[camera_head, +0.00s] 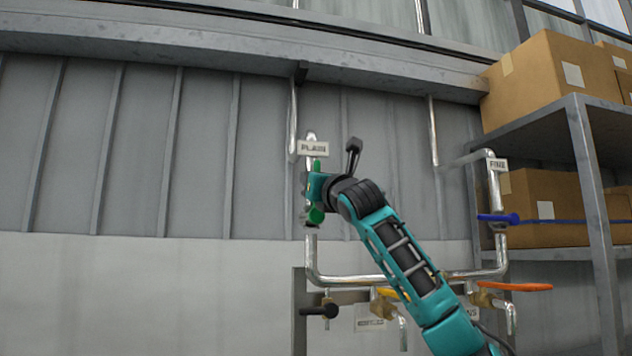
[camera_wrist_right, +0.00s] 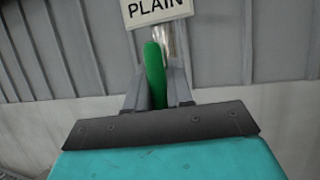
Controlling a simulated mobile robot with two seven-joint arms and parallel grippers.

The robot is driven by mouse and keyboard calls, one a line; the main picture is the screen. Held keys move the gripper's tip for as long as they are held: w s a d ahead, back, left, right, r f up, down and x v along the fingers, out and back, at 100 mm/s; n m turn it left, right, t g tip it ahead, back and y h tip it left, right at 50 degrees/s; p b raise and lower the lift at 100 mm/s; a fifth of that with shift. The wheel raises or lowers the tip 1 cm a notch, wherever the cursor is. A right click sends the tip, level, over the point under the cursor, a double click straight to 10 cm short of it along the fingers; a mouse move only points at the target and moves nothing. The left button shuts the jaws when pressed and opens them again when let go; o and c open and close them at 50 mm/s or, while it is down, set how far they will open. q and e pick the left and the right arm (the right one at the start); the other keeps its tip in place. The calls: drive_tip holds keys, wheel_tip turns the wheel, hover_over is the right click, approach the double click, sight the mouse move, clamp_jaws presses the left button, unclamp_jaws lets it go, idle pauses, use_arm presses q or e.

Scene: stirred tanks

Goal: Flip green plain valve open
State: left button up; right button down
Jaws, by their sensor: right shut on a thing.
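The green valve handle (camera_head: 316,214) is on the metal pipe under the PLAIN sign (camera_head: 313,148). Green shows above and below my right gripper (camera_head: 314,190), roughly in line with the upright pipe. In the right wrist view the green handle (camera_wrist_right: 154,66) stands nearly upright between the two fingers of my right gripper (camera_wrist_right: 157,92), which are shut on it. The PLAIN sign (camera_wrist_right: 157,9) is just above it. The valve body is mostly hidden behind the gripper. My left gripper is not in view.
To the right, a pipe carries a blue valve handle (camera_head: 497,218). Lower down are an orange handle (camera_head: 515,286), a yellow handle (camera_head: 388,293) and a black handle (camera_head: 320,311). A metal shelf (camera_head: 590,190) with cardboard boxes (camera_head: 548,80) stands at the right. The wall at left is clear.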

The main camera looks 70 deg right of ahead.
drive_tip(key=shift+w+f, duration=0.1)
idle(0.3)
drive_tip(key=c, duration=1.1)
unclamp_jaws()
use_arm(q)
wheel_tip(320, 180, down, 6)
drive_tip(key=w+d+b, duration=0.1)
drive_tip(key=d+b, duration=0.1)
drive_tip(key=b, duration=0.7)
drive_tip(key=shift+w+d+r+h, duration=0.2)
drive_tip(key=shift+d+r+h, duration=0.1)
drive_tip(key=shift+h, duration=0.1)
use_arm(e)
drive_tip(key=v, duration=1.3)
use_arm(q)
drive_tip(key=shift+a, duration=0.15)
use_arm(e)
drive_tip(key=shift+r, duration=0.25)
